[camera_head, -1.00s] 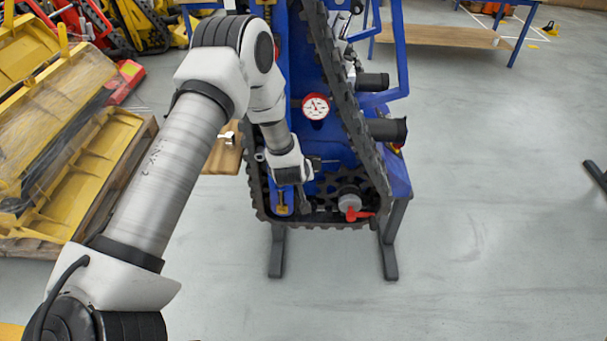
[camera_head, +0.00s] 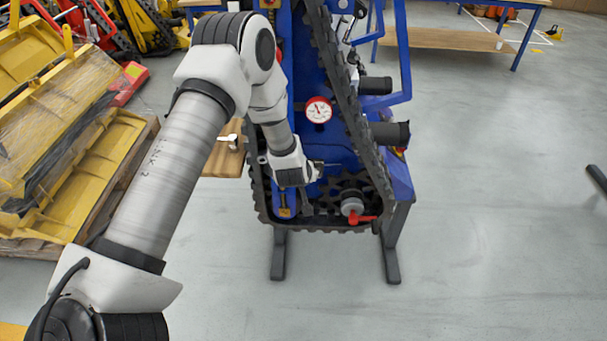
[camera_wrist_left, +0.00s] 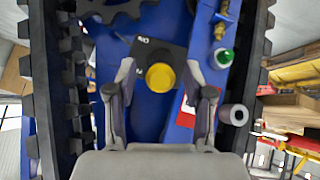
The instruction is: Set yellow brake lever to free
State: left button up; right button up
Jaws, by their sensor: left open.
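A round yellow knob (camera_wrist_left: 161,77), apparently the end of the yellow brake lever, stands on a black plate with white lettering. The plate (camera_wrist_left: 146,48) is on the blue carrier frame. The lettering is too small to read surely, and I cannot tell the lever's setting. My left gripper (camera_wrist_left: 160,82) is open, with one finger on each side of the knob and gaps between. In the head view, my left gripper (camera_head: 306,190) reaches into the lower part of the tracked carrier (camera_head: 334,148) and hides the knob. My right gripper is not in view.
Black track (camera_head: 349,110) runs close beside the gripper. A red-handled valve (camera_head: 355,210) sits to its right and a red-rimmed gauge (camera_head: 318,110) above. In the wrist view, a green-capped fitting (camera_wrist_left: 224,57) is near the right finger.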

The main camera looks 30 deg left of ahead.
pick_arm(q)
jog(key=v, duration=1.1)
